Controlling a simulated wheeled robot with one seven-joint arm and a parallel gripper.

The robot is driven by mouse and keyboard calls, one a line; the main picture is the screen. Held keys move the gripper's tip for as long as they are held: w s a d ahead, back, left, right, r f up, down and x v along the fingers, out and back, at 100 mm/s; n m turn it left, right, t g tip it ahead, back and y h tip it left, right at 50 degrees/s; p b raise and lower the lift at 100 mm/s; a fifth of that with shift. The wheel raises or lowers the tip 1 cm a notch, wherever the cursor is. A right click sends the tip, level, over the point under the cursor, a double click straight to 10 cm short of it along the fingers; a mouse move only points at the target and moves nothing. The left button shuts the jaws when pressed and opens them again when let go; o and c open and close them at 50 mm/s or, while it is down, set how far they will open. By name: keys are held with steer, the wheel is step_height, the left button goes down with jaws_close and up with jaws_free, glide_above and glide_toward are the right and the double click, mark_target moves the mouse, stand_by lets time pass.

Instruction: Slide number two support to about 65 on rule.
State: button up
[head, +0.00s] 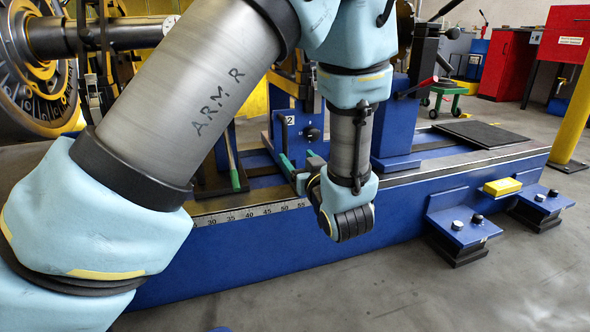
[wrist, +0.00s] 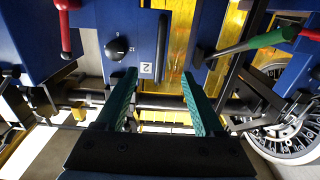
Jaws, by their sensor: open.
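The number two support (head: 283,122) is a blue upright on the machine bed, with a "2" plate and a black knob. In the wrist view the support (wrist: 134,20) fills the top middle, with its "2" plate (wrist: 146,70) and black knob (wrist: 117,48). The rule (head: 250,212) runs along the bed's front edge; marks from 30 to 55 are readable, and my wrist hides the part beyond. My gripper (head: 292,156) is open in front of the support.
A green-handled lever (head: 234,170) stands left of the support. A large blue pedestal (head: 397,120) with a red-tipped lever is to the right. A black mat (head: 480,134) and a yellow block (head: 502,187) lie farther right.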

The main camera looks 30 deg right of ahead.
mark_target(286, 144)
steer(key=w, duration=0.3)
steer(key=w+d, duration=0.1)
steer(key=w, duration=0.6)
steer(key=shift+w+d+b, duration=0.15)
steer(key=shift+w+b, duration=0.05)
steer(key=shift+b, duration=0.1)
steer(key=shift+c, duration=0.2)
jaws_close()
steer(key=shift+s+d+r+p, duration=0.15)
steer(key=shift+d+p, duration=0.2)
steer(key=shift+d, duration=0.95)
steer(key=shift+s+d+p, duration=0.15)
steer(key=shift+d+p, duration=0.2)
steer(key=shift+d, duration=0.95)
stand_by(2.1)
steer(key=shift+o, duration=0.2)
jaws_free()
steer(key=shift+a, duration=0.15)
steer(key=s+p, duration=0.1)
steer(key=s, duration=0.6)
steer(key=shift+a+p, duration=0.4)
steer(key=shift+a, duration=0.05)
